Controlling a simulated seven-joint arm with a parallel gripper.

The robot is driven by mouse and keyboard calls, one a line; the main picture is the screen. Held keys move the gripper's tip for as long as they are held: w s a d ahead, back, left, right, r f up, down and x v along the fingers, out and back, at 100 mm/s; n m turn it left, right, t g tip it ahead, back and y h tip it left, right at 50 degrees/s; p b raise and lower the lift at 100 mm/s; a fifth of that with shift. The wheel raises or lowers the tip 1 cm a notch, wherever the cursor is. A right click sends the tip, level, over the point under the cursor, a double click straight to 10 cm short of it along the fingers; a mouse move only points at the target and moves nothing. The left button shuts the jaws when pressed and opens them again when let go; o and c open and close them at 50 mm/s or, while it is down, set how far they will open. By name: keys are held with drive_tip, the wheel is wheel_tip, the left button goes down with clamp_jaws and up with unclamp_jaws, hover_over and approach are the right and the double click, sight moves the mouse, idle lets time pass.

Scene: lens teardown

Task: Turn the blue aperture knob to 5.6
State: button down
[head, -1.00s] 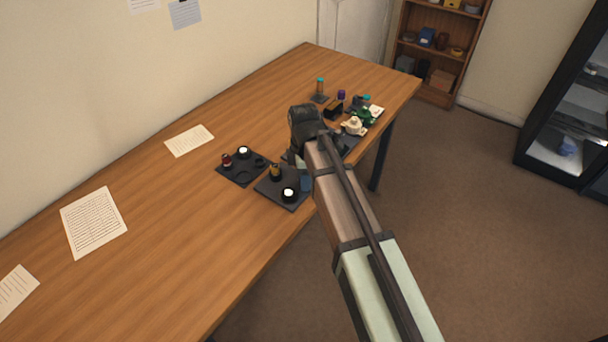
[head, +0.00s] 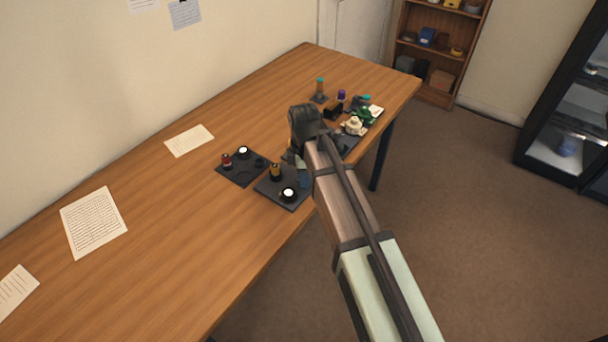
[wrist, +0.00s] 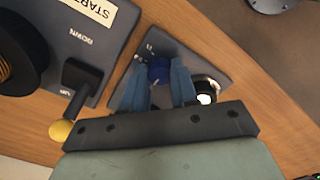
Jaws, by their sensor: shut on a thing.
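In the wrist view the blue aperture knob (wrist: 158,72) shows between the tips of my gripper (wrist: 160,84). The two blue fingers are shut on it. The knob is on a dark plate (wrist: 206,62) that carries small pale marks beside it, too small to read. I cannot tell which number the knob points to.
A dark panel (wrist: 115,40) with a START label, a DOWN mark and a lever (wrist: 82,80) stands left in the wrist view. A black-and-white cylinder (wrist: 205,90) sits right beside the fingers. Dark trays (head: 240,176) with small parts lie left of my gripper.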

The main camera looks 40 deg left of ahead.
drive_tip(key=m, duration=0.7)
drive_tip(key=shift+m, duration=0.4)
drive_tip(key=m, duration=0.4)
drive_tip(key=shift+m, duration=1.8)
drive_tip(key=shift+a, duration=0.1)
drive_tip(key=c, duration=0.9)
unclamp_jaws()
drive_tip(key=shift+o, duration=0.2)
